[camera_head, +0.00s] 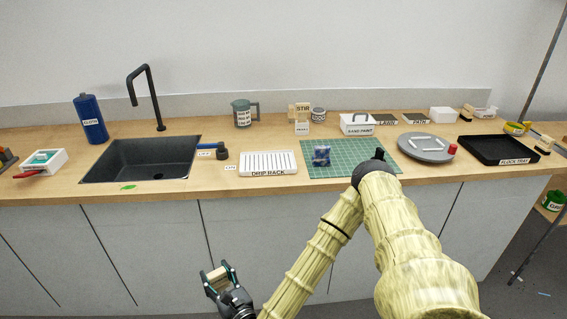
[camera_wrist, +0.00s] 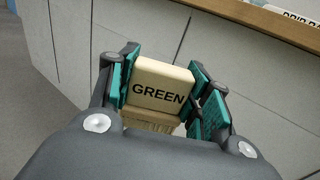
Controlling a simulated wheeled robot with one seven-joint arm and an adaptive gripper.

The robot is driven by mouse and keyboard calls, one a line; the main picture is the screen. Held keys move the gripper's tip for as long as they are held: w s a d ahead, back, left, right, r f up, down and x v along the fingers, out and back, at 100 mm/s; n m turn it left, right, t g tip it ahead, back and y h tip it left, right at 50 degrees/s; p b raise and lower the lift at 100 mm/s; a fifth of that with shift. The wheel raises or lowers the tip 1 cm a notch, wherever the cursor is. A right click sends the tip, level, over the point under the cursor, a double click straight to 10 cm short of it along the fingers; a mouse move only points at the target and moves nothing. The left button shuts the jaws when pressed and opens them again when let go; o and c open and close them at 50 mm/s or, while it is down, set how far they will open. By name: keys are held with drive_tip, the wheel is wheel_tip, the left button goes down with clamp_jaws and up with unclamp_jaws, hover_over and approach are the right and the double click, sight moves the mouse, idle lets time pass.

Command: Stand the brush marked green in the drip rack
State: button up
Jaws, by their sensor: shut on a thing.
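My gripper (camera_head: 218,280) is shut on a pale block-like piece marked GREEN, the green-marked brush (camera_wrist: 160,85), with its teal pads on both sides of it. In the head view the brush (camera_head: 217,274) shows small between the fingers, in front of the cabinet fronts and below the counter top. Much of the brush is hidden by my gripper. The drip rack (camera_head: 268,159), a white slotted tray with a DRIP RACK label, lies on the counter, up and to the right of my gripper. Its slots look empty. A corner of it shows in the wrist view (camera_wrist: 300,16).
The counter edge (camera_head: 240,186) lies between my gripper and the rack. A dark sink (camera_head: 140,160) and a dark object with a blue handle (camera_head: 221,151) are left of the rack. A green cutting mat (camera_head: 350,157) with a blue item (camera_head: 321,155) is right of it.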

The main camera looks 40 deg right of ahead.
drive_tip(key=w+d+r+m+g+h+b, duration=0.1)
drive_tip(key=w+d+r+m+h, duration=0.25)
drive_tip(key=d+r, duration=0.85)
drive_tip(key=w+d+r+m+g+h+b, duration=0.25)
drive_tip(key=d+r+h, duration=0.25)
drive_tip(key=d+r, duration=0.75)
drive_tip(key=shift+t, duration=0.45)
drive_tip(key=p+x, duration=0.1)
drive_tip(key=x, duration=0.4)
drive_tip(key=p+x, duration=0.2)
drive_tip(key=x, duration=0.3)
drive_tip(key=p+x, duration=0.1)
drive_tip(key=x, duration=0.5)
drive_tip(key=shift+a+f, duration=0.25)
drive_tip(key=shift+f, duration=0.15)
drive_tip(key=shift+f+p, duration=0.75)
drive_tip(key=shift+f, duration=1.05)
drive_tip(key=shift+f, duration=0.2)
drive_tip(key=o, duration=1.1)
drive_tip(key=shift+r, duration=0.1)
drive_tip(key=shift+r, duration=0.15)
